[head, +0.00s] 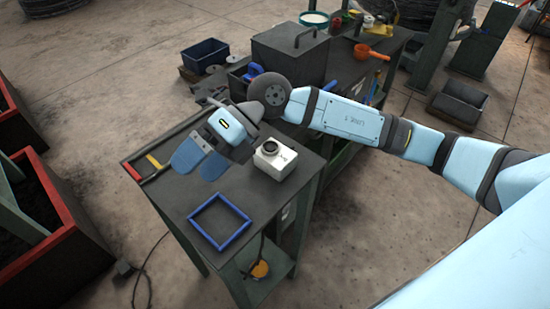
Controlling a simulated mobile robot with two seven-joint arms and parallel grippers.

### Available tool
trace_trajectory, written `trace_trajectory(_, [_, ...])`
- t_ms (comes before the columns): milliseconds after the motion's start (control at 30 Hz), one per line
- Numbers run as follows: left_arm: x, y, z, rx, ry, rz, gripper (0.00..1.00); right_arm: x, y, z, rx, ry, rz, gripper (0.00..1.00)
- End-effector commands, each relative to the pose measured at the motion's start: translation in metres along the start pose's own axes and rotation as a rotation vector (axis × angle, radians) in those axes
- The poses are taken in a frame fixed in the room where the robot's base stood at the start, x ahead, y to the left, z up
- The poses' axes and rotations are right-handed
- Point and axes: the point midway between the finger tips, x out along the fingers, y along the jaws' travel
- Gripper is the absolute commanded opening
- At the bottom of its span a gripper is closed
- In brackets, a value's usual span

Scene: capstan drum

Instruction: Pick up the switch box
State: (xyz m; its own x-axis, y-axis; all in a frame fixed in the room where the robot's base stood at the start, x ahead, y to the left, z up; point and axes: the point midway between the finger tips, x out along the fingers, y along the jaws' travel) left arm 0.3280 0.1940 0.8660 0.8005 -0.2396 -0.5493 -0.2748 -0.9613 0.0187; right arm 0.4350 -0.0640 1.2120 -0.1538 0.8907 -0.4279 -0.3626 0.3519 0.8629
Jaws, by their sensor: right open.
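The switch box, which I take to be the small white box (274,161) with a dark round top, stands upright on the dark table (187,199). It is near the table's right edge. My right gripper (196,167) is over the table, to the left of the white box and apart from it. Its two blue fingers are spread, with nothing seen between them. My left gripper is out of view.
A blue square frame (220,241) lies at the table's front. A red and yellow bar (156,163) is at the left edge. Behind stand a dark lidded box (291,52), a blue bin (205,54) and an orange pan (370,52). The front left tabletop is clear.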

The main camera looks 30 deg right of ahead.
Motion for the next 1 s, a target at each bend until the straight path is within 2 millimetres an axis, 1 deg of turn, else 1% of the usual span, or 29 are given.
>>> trace_trajectory(33, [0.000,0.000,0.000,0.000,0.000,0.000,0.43,-0.012,-0.019,0.002,-0.021,0.053,-0.142,1.00])
trace_trajectory(67, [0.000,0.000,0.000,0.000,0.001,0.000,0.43,-0.021,-0.032,0.002,-0.025,0.086,-0.230,1.00])
trace_trajectory(100, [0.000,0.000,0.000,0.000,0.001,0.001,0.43,-0.034,-0.048,0.003,-0.028,0.124,-0.344,1.00])
trace_trajectory(167, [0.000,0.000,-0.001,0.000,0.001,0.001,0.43,-0.056,-0.069,0.005,-0.020,0.172,-0.511,1.00])
trace_trajectory(200, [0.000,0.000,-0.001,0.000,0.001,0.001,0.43,-0.072,-0.081,0.006,-0.010,0.197,-0.613,1.00])
trace_trajectory(267, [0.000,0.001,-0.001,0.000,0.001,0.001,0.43,-0.097,-0.095,0.009,0.011,0.225,-0.752,1.00])
trace_trajectory(300, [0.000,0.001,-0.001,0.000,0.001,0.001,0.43,-0.112,-0.102,0.011,0.027,0.238,-0.832,1.00])
trace_trajectory(400, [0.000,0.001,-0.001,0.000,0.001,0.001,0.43,-0.142,-0.112,0.013,0.064,0.260,-0.982,1.00])
trace_trajectory(500, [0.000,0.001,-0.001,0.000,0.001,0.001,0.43,-0.160,-0.118,0.013,0.091,0.270,-1.067,1.00])
trace_trajectory(567, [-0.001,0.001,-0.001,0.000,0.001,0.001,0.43,-0.164,-0.122,0.013,0.101,0.274,-1.091,1.00])
trace_trajectory(633, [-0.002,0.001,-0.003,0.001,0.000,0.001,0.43,-0.162,-0.129,0.010,0.105,0.277,-1.101,1.00])
trace_trajectory(900, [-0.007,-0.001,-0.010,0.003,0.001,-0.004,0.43,-0.140,-0.173,-0.004,0.104,0.277,-1.097,1.00])
trace_trajectory(1000, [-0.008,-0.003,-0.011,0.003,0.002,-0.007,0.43,-0.134,-0.186,-0.007,0.103,0.278,-1.097,1.00])
